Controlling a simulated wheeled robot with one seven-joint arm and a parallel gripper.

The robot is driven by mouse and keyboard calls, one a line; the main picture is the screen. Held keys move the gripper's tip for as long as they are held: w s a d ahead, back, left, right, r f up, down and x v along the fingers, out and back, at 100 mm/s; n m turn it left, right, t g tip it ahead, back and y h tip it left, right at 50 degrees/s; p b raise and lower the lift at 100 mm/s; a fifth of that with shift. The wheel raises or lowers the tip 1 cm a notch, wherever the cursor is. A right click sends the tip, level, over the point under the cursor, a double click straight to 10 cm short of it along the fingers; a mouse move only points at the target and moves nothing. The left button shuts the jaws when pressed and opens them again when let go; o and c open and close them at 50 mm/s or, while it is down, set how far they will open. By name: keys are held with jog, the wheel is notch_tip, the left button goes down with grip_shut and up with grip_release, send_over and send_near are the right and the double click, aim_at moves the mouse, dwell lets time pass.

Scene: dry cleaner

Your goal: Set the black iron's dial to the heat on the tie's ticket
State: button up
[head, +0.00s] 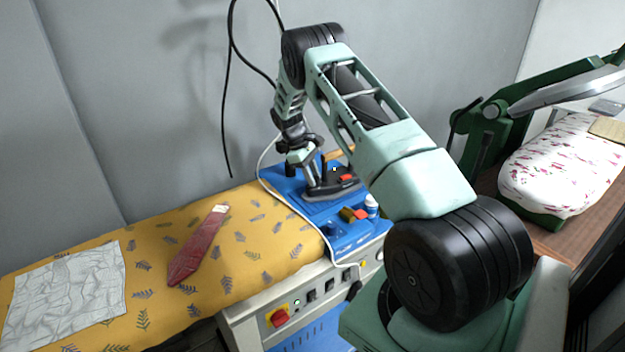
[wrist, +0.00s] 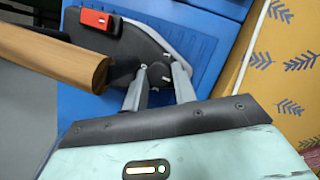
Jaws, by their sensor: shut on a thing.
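The black iron (head: 330,190) stands on the blue tray at the end of the board. In the wrist view its dark body (wrist: 135,45) carries a red part (wrist: 97,20) and a wooden handle (wrist: 55,62). My gripper (wrist: 160,82) is shut on the iron's round black dial (wrist: 159,75), one finger on each side; in the head view my gripper (head: 305,166) is over the iron. The dial's marks are too small to read. The dark red tie (head: 197,246) lies on the yellow cover with a white ticket (head: 220,209) at its upper end; its writing is unreadable.
A blue tray (head: 345,240) also holds a small bottle (head: 372,206) and small red and olive items (head: 353,214). A crumpled grey cloth (head: 66,290) lies on the yellow board (head: 255,225). A green press (head: 545,215) stands at right. A white cord (head: 262,165) runs beside the iron.

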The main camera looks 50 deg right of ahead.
jog(key=shift+d+m, duration=0.1)
jog(key=shift+m, duration=0.6)
jog(key=shift+y, duration=0.3)
jog(key=o, duration=1)
jog(key=shift+d, duration=0.15)
jog(key=shift+r, duration=0.15)
